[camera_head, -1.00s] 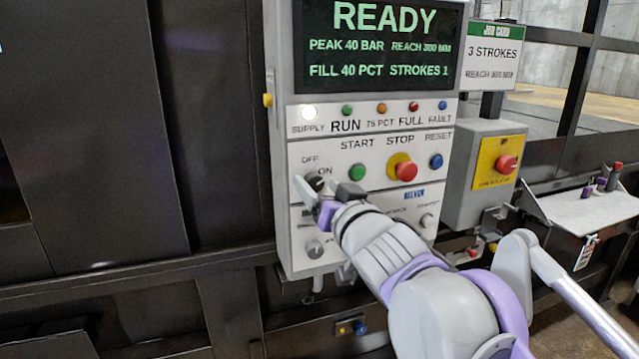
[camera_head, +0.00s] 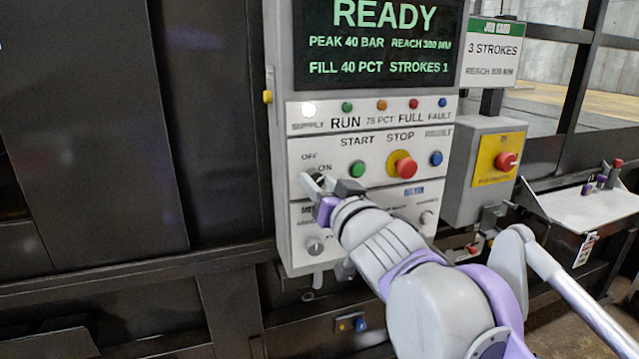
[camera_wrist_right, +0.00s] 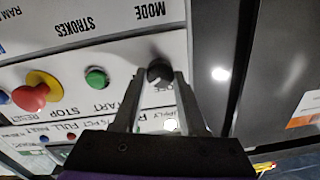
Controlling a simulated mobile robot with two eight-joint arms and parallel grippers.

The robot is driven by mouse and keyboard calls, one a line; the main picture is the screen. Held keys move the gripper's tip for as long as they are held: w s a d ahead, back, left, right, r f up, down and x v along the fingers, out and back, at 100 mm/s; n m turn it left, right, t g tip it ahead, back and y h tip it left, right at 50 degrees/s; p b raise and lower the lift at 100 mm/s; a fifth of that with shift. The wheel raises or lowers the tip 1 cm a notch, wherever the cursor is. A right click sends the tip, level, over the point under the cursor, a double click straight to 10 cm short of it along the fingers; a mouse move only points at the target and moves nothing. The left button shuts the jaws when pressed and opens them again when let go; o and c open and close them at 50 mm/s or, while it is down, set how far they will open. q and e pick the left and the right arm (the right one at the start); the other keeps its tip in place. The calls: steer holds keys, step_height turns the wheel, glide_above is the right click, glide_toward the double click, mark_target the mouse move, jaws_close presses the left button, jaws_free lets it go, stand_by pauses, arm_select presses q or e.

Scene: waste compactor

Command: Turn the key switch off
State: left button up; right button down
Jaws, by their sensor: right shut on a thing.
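The key switch (camera_wrist_right: 159,72) is a dark round knob on the white control panel, beside the OFF and ON labels. In the head view its place is at the panel's left, largely covered by my gripper. My right gripper (camera_head: 322,184) is at the switch. In the right wrist view the two fingers of the right gripper (camera_wrist_right: 158,84) stand on either side of the knob and are shut on it. The knob's exact pointing direction is hard to tell. My left gripper is not in view.
A green start button (camera_head: 357,169), a red stop button (camera_head: 404,167) and a blue reset button (camera_head: 436,158) sit right of the switch. The screen (camera_head: 378,45) above reads READY. A white supply lamp (camera_head: 308,110) is lit. A red emergency knob (camera_head: 506,161) is farther right.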

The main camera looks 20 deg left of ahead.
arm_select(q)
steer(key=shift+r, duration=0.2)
arm_select(e)
steer(key=shift+n, duration=0.3)
steer(key=n+p, duration=0.1)
steer(key=n, duration=0.2)
steer(key=n+p, duration=0.2)
steer(key=shift+r+n, duration=0.2)
steer(key=shift+n, duration=0.2)
steer(key=n+p, duration=0.2)
steer(key=n, duration=0.1)
steer(key=shift+a, duration=0.1)
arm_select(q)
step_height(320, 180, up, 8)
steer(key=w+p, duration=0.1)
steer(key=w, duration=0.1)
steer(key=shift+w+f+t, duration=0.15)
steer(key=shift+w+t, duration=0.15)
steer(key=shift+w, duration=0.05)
arm_select(e)
steer(key=shift+f+n, duration=0.15)
steer(key=shift+n, duration=1.05)
steer(key=shift+c, duration=2.2)
jaws_free()
